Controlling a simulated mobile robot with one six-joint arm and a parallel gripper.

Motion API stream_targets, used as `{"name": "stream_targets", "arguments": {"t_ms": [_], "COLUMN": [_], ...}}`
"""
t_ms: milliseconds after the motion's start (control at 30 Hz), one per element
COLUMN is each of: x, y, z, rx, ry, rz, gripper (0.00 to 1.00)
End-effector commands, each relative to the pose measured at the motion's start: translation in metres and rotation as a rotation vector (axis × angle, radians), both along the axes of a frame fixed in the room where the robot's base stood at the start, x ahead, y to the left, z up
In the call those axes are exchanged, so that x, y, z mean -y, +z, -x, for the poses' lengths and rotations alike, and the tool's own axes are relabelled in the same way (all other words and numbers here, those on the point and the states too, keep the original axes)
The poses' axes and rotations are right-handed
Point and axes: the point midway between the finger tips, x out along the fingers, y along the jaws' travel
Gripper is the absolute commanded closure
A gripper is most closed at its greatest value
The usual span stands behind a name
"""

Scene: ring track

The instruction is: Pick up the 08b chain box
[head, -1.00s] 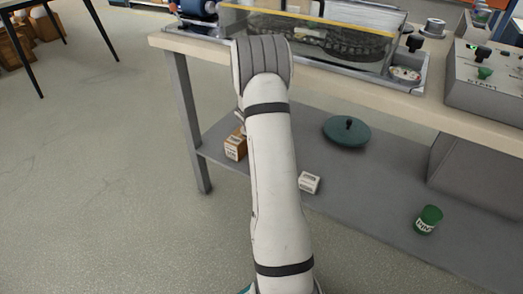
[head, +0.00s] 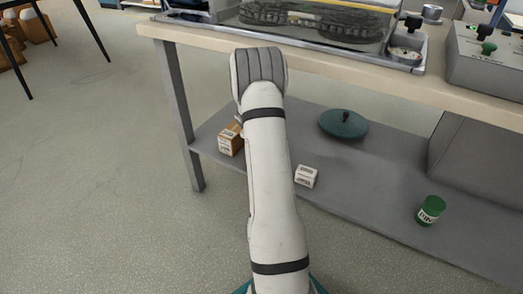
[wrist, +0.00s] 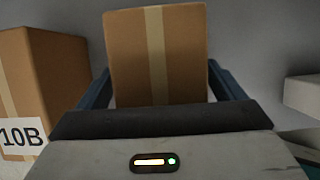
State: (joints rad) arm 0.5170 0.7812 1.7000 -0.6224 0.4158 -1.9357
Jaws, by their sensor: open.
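In the wrist view a plain brown carton with a tape strip (wrist: 156,58) stands between the two dark blue fingers of my gripper (wrist: 158,84). The fingers are open, one on each side of it; I cannot tell whether they touch it. No label shows on its visible face, so I cannot read whether it is the 08b chain box. Beside it on the left is another brown carton marked 10B (wrist: 42,85). In the head view my arm hides the gripper, and a brown labelled carton (head: 230,140) shows on the lower shelf just left of the arm.
The grey lower shelf (head: 365,190) also holds a small white box (head: 306,177), a dark green lid (head: 343,124) and a green can (head: 431,211). The bench top (head: 300,58) overhangs it. A bench leg (head: 180,115) stands at left. Pale box edges show at right in the wrist view.

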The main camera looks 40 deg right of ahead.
Motion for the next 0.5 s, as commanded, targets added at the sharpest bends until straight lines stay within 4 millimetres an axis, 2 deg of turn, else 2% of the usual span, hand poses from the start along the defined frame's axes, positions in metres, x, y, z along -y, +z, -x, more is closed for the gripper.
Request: {"name": "stream_targets", "arguments": {"t_ms": [333,500], "x": [-0.0002,-0.0002], "y": [-0.002,-0.0023], "z": [0.0002,0.0001], "rx": [-0.001,0.0], "ry": [0.001,0.001], "rz": [-0.001,0.0], "gripper": [0.11,0.24]}}
